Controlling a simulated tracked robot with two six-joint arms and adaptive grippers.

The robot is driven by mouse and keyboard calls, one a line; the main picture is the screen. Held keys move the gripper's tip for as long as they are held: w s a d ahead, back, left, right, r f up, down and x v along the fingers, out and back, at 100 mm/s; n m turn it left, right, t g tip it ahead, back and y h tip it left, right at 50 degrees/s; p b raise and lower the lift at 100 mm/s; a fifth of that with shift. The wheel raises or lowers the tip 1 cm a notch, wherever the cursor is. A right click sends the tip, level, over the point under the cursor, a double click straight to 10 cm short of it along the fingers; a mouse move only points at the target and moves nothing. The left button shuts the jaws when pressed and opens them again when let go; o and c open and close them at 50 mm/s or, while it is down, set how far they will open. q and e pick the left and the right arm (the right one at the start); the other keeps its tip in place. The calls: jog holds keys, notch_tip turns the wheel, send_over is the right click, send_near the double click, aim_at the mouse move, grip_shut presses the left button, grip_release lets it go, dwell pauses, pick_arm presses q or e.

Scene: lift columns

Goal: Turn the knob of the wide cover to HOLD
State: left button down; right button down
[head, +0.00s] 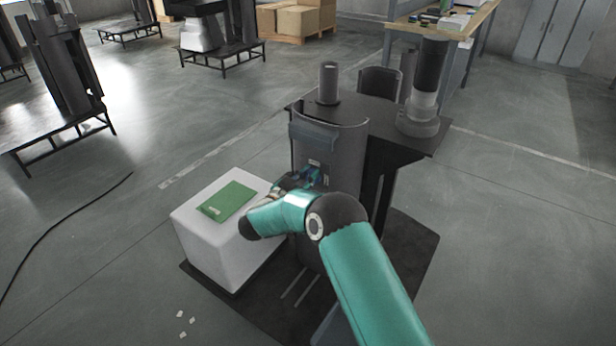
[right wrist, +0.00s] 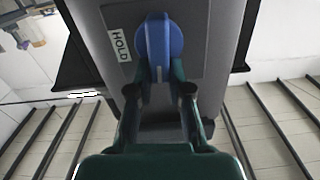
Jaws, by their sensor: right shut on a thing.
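The wide cover (head: 340,140) is a dark grey curved panel on the front of the column stand. In the right wrist view the cover (right wrist: 195,40) fills the upper middle. Its blue knob (right wrist: 157,40) stands between the fingertips, with a small white mark at its lower end. A white HOLD label (right wrist: 119,45) is beside the knob, to its left in that view, and the mark does not point at it. My right gripper (right wrist: 159,88) is shut on the knob. In the head view my wrist partly hides the knob. My left gripper is out of view.
A white block (head: 205,245) with a green booklet (head: 228,201) on top stands left of my right arm. A dark cylinder (head: 428,85) and a shorter post (head: 328,83) rise from the stand's top plate (head: 385,122). The floor at left is mostly open.

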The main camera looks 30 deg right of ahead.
aim_at(320, 180)
jog(key=m+b, duration=0.5)
jog(key=b, duration=0.1)
jog(key=s+f+m+b, duration=0.1)
jog(key=m+b, duration=0.4)
jog(key=b, duration=0.2)
jog(key=s+d+f+m+b, duration=0.1)
jog(key=m+b, duration=0.4)
jog(key=b, duration=0.2)
jog(key=shift+f, duration=0.2)
jog(key=shift+m+b, duration=1)
jog(key=shift+b, duration=0.05)
jog(key=c, duration=1.1)
grip_release()
jog(key=shift+f, duration=0.1)
jog(key=shift+a, duration=0.1)
jog(key=v, duration=1.2)
jog(key=shift+f, duration=0.15)
